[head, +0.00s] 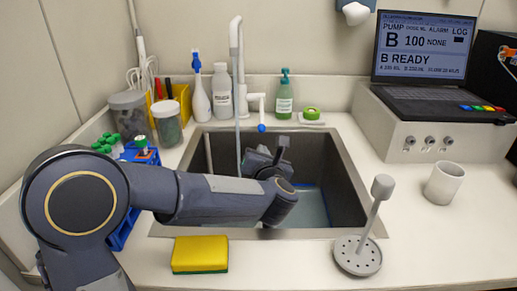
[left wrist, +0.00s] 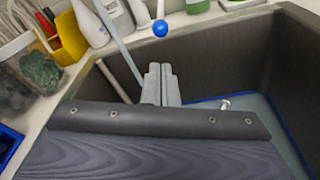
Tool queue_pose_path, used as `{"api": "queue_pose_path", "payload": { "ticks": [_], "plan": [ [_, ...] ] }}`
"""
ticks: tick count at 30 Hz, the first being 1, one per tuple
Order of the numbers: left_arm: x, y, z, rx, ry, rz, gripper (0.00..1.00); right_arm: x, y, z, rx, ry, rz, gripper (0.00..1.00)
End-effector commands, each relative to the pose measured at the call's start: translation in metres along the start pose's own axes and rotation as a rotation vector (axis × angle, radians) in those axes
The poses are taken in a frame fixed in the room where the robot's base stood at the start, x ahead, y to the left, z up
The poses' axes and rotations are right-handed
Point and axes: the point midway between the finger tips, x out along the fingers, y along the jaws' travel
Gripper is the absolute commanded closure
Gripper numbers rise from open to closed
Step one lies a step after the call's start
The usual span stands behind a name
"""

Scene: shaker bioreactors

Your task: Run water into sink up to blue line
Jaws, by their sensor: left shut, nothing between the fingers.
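The dark sink (head: 345,165) is set into the white counter. The white tap (head: 236,38) stands behind it, with a side lever tipped by a blue knob (head: 262,127); the knob also shows in the left wrist view (left wrist: 160,28). A pale bluish stream (head: 238,140) drops from the spout into the sink. A pale blue-grey water surface (left wrist: 255,112) lies low in the basin, its edge close to the blue line (left wrist: 291,138); I cannot tell the exact gap. My left gripper (head: 283,142) is shut and empty over the sink, below and apart from the knob. My right gripper is out of view.
A yellow sponge (head: 200,254) lies before the sink. A perforated disc with a stem (head: 358,255) and a white cup (head: 444,182) stand right. Bottles (head: 285,95) line the back, jars (head: 167,123) and a blue rack (head: 118,230) the left. A laptop (head: 424,50) sits on a white box.

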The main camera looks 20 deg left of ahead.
Motion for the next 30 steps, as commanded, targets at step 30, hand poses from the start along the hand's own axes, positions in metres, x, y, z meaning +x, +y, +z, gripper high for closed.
{"api": "queue_pose_path", "payload": {
  "ticks": [30],
  "plan": [
    [0.1, -0.002, -0.003, -0.094, 0.005, 0.003, 1.0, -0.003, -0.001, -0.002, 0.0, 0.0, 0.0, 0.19]
  ]
}}
